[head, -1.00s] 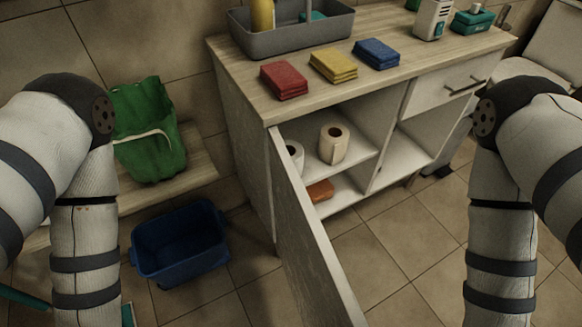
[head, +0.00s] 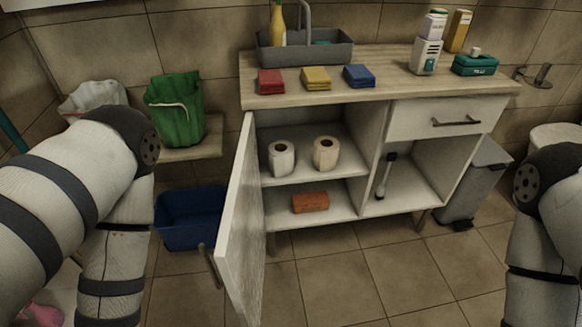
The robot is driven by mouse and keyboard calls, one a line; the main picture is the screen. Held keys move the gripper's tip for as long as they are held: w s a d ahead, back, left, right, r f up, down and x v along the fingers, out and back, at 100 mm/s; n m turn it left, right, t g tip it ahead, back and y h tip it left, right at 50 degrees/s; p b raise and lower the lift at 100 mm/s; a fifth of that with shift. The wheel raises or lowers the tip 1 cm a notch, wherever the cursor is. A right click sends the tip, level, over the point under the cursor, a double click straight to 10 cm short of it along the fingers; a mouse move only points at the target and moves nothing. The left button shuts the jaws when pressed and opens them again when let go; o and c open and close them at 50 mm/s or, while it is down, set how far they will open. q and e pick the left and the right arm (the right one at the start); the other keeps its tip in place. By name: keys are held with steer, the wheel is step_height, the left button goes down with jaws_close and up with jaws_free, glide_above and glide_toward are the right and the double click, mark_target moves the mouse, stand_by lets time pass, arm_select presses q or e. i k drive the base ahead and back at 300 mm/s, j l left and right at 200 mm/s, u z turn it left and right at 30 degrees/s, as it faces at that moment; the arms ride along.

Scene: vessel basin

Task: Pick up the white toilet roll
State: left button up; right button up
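Two toilet rolls stand upright on the upper shelf of the open cabinet. The left roll is the white toilet roll (head: 281,159). The right roll (head: 326,154) looks more cream. They stand apart with a gap between them. Both of my arms show at the sides of the head view, but neither gripper is in the picture, so their state is hidden.
The cabinet door (head: 240,220) stands open toward me, left of the shelves. An orange-brown block (head: 310,202) lies on the lower shelf. A brush (head: 386,175) leans in the right compartment. A blue basin (head: 190,218) stands left of the door. The floor before the cabinet is clear.

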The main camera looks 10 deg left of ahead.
mark_target(281, 153)
steer(key=i+l+u, duration=0.15)
steer(key=l, duration=0.35)
steer(key=l+u, duration=0.1)
steer(key=l, duration=0.35)
steer(key=i+l+u, duration=0.15)
steer(key=l, duration=0.35)
steer(key=i+l+u, duration=0.15)
steer(key=i+l, duration=0.25)
steer(key=i+l+u, duration=0.15)
steer(key=i+l, duration=0.2)
steer(key=l, duration=0.3)
